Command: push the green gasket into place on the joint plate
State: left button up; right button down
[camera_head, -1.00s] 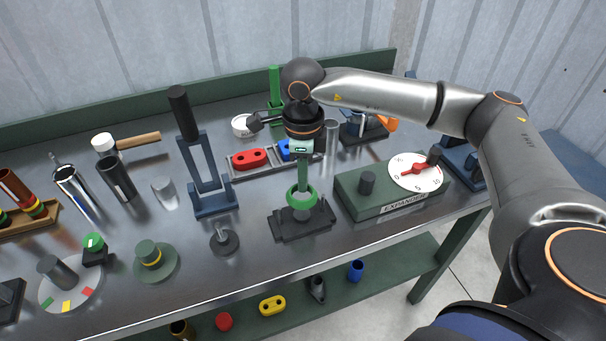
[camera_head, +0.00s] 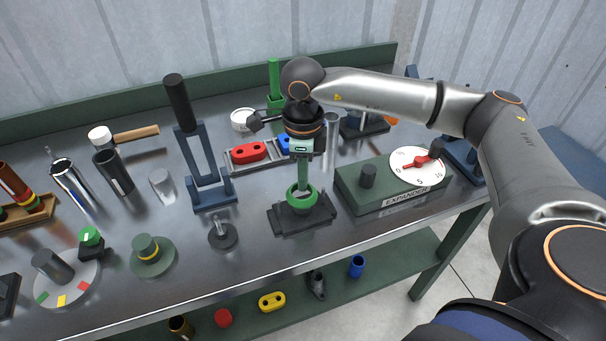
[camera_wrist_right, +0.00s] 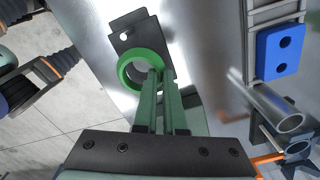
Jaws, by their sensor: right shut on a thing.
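The green gasket (camera_head: 291,197) is a ring low over the joint plate (camera_head: 323,216), a dark flat plate near the front of the bench. A light round stub shows inside the ring, so the gasket appears to be around it. I cannot tell whether it lies flat against the plate. My right gripper (camera_head: 302,184) points down and is shut on the gasket's back edge. In the right wrist view its green fingers (camera_wrist_right: 158,76) meet the gasket (camera_wrist_right: 126,68), and part of the plate (camera_wrist_right: 124,24) shows beyond.
The green expander box (camera_head: 392,203) with a dial stands close on the right. A blue upright stand (camera_head: 213,198) and a small round dark base (camera_head: 223,239) stand on the left. A rack with a red gasket (camera_head: 250,151) is behind. The bench's front edge is near.

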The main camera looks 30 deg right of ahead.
jog(key=shift+f+b, duration=1.4)
jog(key=shift+f, duration=0.45)
jog(key=shift+f, duration=0.2)
jog(key=shift+s+r, duration=0.1)
